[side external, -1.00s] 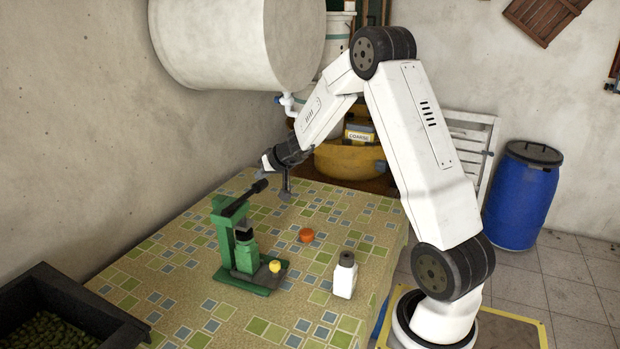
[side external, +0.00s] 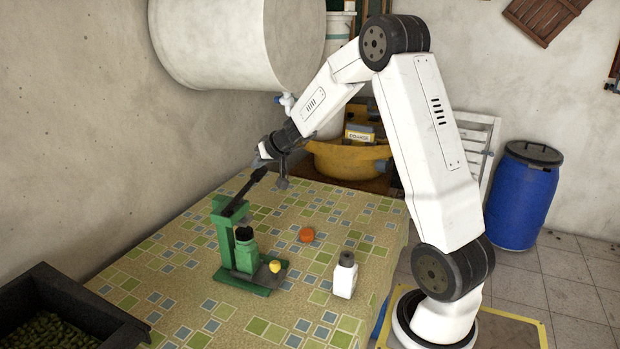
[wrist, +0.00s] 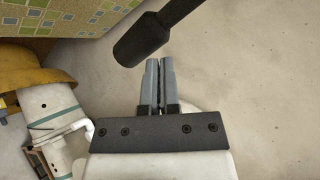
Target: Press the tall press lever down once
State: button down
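The green press (side external: 224,232) stands on the tiled table. Its dark lever (side external: 243,192) slants steeply up to the right from the top of the press. A green bottle with a black top (side external: 245,254) stands upright at the press. My gripper (side external: 262,152) is just above the lever's upper end. In the wrist view, my gripper's fingers (wrist: 160,68) are together with only a thin gap and nothing between them. The lever's thick dark grip (wrist: 143,42) lies just beyond the fingertips; whether they touch is unclear.
A yellow knob-like object (side external: 275,266) is at the press base. An orange disc (side external: 306,234) and a white bottle (side external: 345,276) stand to its right. A black crate (side external: 75,290) is at front left. A large pale tank (side external: 235,45) hangs behind, above the table.

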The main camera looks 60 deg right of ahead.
aim_at(255, 181)
jog(key=shift+a+r, duration=0.3)
jog(key=shift+r, duration=0.65)
jog(key=shift+a+r, duration=0.25)
jog(key=shift+r, duration=0.7)
jog(key=shift+r, duration=0.1)
jog(key=shift+s+a+r, duration=0.1)
jog(key=shift+a+r, duration=0.15)
jog(key=shift+r, duration=0.5)
jog(key=shift+w+a+r, duration=0.1)
jog(key=shift+a+r, duration=0.1)
jog(key=shift+r, duration=0.6)
jog(key=shift+s+a+r, duration=0.1)
jog(key=shift+a+r, duration=0.15)
jog(key=shift+r, duration=0.5)
jog(key=s+a+f+n+g+y, duration=0.1)
jog(key=s+a+f, duration=0.25)
jog(key=a, duration=0.35)
jog(key=s+a+f+n+g+y, duration=0.1)
jog(key=s+a+f+n+g, duration=0.1)
jog(key=s+a+f, duration=0.3)
jog(key=s+a+f+n+g, duration=0.3)
jog(key=s+a+f, duration=0.4)
jog(key=s+a, duration=0.4)
jog(key=shift+s+a+f+g+h, duration=0.2)
jog(key=shift+s+a+g+h, duration=0.1)
jog(key=shift+s, duration=0.35)
